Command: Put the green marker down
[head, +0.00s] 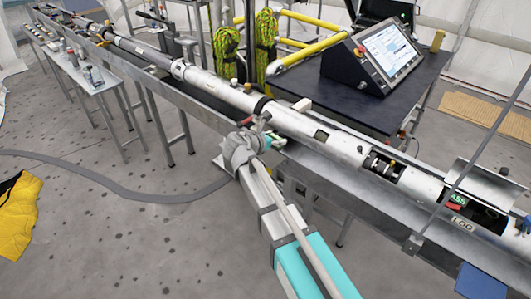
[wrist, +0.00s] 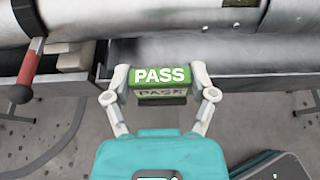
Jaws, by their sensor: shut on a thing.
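The marker is held level, in front of the long metal tube (wrist: 190,18) and over the edge of the metal trough (wrist: 215,73). I cannot tell whether it touches anything below. In the head view, my gripper (head: 265,133) is at the middle of the trough's near side, and the marker cannot be made out there.
A red-handled clamp (wrist: 32,62) is close on the left in the wrist view. At right in the head view, a green and red piece (head: 457,201) lies in an opened tube section by a "LOG" label. A black table (head: 330,97) with a screen (head: 388,52) stands behind.

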